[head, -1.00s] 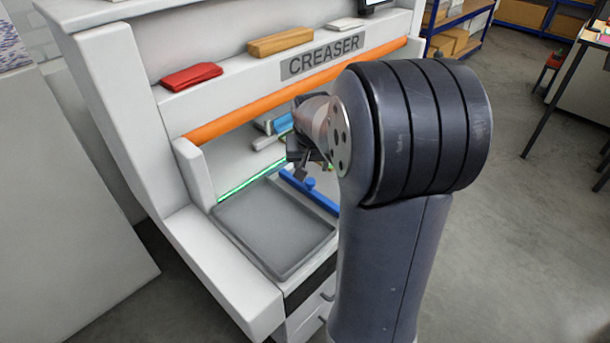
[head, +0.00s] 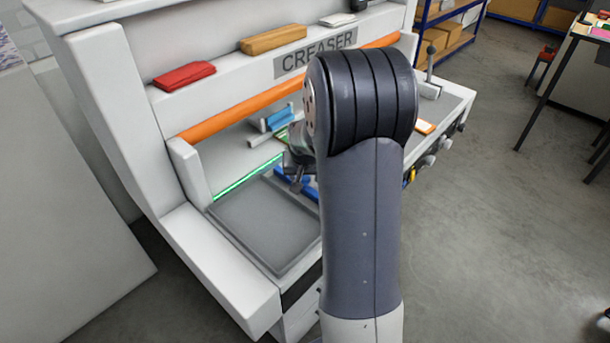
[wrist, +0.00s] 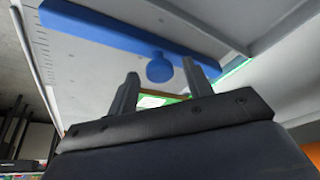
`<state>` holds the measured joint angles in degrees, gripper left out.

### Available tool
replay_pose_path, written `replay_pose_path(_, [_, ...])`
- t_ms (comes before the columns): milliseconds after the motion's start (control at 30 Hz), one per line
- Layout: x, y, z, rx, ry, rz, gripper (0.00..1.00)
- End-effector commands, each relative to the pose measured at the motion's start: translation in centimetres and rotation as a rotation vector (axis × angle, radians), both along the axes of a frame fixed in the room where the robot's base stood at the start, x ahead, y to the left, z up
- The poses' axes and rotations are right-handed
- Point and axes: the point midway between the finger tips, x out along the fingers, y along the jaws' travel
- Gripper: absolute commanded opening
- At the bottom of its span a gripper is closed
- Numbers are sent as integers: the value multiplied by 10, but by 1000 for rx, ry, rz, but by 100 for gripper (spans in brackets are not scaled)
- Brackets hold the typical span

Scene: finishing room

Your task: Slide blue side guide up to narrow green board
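The blue side guide (head: 290,188) is a long bar on the creaser bed, partly hidden behind my arm in the head view. In the wrist view the guide (wrist: 130,22) crosses the top of the picture, with a round blue knob (wrist: 158,70) on it. My gripper (wrist: 161,76) is open, with one finger on each side of the knob in this view and gaps to it. In the head view my gripper (head: 299,181) is close to the guide. A green patch (head: 282,134), probably the narrow green board, shows behind my wrist; most of it is hidden.
A grey tray (head: 262,228) lies in front of the guide. A glowing green strip (head: 248,175) runs along the bed's left side. A blue-and-grey block (head: 279,118) stands farther back. The orange bar (head: 235,112) and white creaser housing (head: 120,130) rise above the bed.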

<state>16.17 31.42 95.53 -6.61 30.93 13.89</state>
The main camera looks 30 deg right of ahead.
Motion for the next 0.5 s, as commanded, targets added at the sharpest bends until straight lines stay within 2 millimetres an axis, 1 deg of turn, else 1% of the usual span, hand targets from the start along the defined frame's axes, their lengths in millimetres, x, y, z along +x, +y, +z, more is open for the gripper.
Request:
replay_pose_path(33, [0,0,0,0,0,0,44])
replay_pose_path(67, [0,0,0,0,0,0,41])
replay_pose_path(500, [0,0,0,0,0,0,5])
